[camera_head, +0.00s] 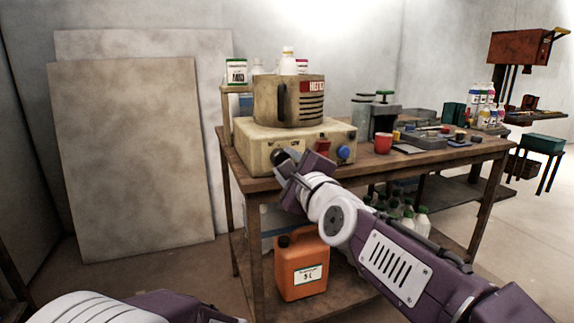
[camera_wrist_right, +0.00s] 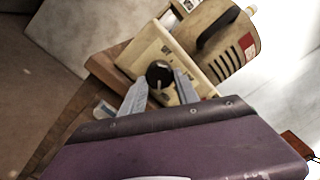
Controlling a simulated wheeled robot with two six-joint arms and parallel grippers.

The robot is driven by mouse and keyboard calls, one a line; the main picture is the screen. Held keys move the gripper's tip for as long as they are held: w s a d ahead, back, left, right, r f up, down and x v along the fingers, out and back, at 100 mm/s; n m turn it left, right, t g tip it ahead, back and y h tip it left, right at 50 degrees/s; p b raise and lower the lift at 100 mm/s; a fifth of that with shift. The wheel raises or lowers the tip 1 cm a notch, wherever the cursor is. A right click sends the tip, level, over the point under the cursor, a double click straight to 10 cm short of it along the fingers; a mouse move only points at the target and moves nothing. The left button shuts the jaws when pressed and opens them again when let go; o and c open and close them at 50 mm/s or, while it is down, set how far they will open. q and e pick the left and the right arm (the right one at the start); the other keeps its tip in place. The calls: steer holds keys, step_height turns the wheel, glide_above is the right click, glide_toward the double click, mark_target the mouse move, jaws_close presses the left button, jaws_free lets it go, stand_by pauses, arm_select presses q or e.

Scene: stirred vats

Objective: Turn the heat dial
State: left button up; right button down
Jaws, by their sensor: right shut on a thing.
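The heat dial is a black round knob (camera_head: 280,157) on the left of the front face of a cream stirrer base (camera_head: 255,150). In the right wrist view the black dial (camera_wrist_right: 159,73) shows a pale pointer mark and sits between the two grey fingers. My right gripper (camera_head: 285,168) is at the dial, its fingers (camera_wrist_right: 158,85) shut on it from both sides. A beige vat (camera_head: 275,100) with a red label stands on the base. My left arm shows at the bottom left, but its gripper is out of view.
A red switch (camera_head: 322,146) and a blue knob (camera_head: 343,153) are on the same face, right of the dial. The wooden table (camera_head: 405,165) also bears a red cup (camera_head: 383,143) and bottles. An orange canister (camera_head: 301,268) stands on the shelf below. Boards lean on the wall at left.

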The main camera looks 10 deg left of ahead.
steer(key=c, duration=0.9)
jaws_free()
steer(key=v, duration=0.9)
steer(key=shift+d, duration=0.1)
